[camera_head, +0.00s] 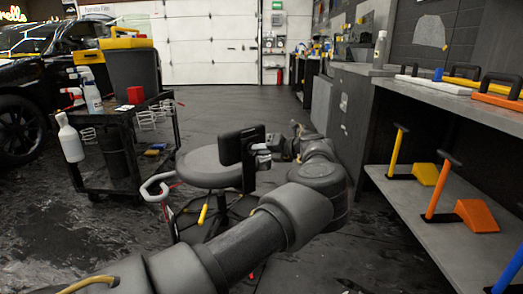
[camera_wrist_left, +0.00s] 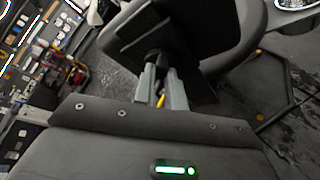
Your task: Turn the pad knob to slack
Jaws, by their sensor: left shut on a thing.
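A black flat pad (camera_head: 240,158) stands upright in the middle of the head view, in front of a round stool seat. My left gripper (camera_head: 262,156) reaches it from the right. In the left wrist view the pad (camera_wrist_left: 195,28) fills the top middle, tilted in the picture. The grey fingers of my left gripper (camera_wrist_left: 163,80) are shut on a small dark knob (camera_wrist_left: 157,60) at the pad's face. The fingers hide most of the knob, so its turn position cannot be told. What carries the pad is not clear. My right gripper is out of view.
A round stool (camera_head: 205,168) stands right behind the pad. A black cart (camera_head: 110,125) with bottles and a red box stands at the left. A grey shelf bench (camera_head: 430,200) with yellow and orange tools runs along the right. The floor behind is clear.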

